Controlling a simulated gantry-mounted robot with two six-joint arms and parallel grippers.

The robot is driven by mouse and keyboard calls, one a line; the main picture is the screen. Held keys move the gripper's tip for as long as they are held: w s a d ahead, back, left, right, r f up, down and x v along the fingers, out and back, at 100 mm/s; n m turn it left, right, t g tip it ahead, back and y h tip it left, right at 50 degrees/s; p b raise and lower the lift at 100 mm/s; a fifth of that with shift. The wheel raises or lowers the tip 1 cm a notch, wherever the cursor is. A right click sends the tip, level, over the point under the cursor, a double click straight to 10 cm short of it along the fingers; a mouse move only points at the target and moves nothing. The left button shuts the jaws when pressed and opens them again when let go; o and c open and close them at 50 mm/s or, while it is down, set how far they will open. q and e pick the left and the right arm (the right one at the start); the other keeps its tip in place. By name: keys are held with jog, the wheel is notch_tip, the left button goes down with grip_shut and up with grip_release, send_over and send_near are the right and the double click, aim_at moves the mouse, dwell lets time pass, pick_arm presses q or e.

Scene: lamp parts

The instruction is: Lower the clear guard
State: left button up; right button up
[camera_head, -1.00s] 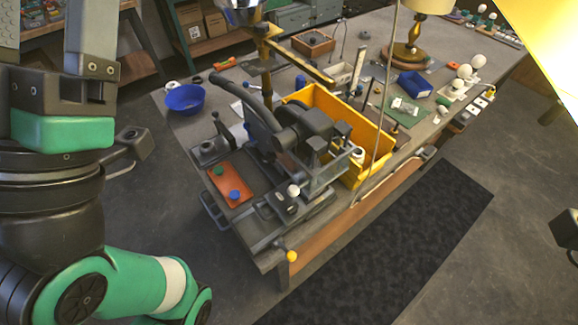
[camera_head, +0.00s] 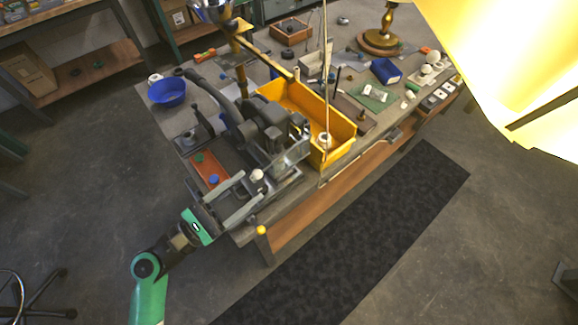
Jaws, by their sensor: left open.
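The grey bench machine (camera_head: 245,130) stands at the near left end of the workbench. A clear guard (camera_head: 293,154) appears to be on its right side, by the yellow bin; its edges are hard to make out, and I cannot tell whether it is raised. My left gripper (camera_head: 252,186) is at the machine's near front, left of the guard and apart from it. Its two fingers are spread, with a white knob (camera_head: 257,175) close to the fingertips. I cannot tell whether they touch it. My right gripper is not in view.
An orange tray (camera_head: 207,172) with green and blue buttons lies left of the machine. A yellow bin (camera_head: 335,128) stands behind it. A blue bowl (camera_head: 167,92) sits far left. A yellow ball knob (camera_head: 261,230) projects at the front. A bright lampshade (camera_head: 500,60) fills the upper right.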

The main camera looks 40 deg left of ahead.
aim_at(257, 175)
pick_arm(q)
jog(key=s+a+f+n+g+y+p, duration=0.1)
jog(key=s+a+f+n+y, duration=0.2)
jog(key=s+f+n+y, duration=0.15)
jog(key=shift+h, duration=0.35)
jog(key=w, duration=0.3)
jog(key=w+p, duration=0.1)
jog(key=w, duration=0.3)
jog(key=w+d, duration=0.1)
jog(key=w, duration=0.3)
jog(key=shift+w, duration=0.15)
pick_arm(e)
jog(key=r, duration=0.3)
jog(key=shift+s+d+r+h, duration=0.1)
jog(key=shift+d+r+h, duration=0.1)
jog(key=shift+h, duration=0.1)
pick_arm(q)
grip_shut()
jog(key=shift+f, duration=0.1)
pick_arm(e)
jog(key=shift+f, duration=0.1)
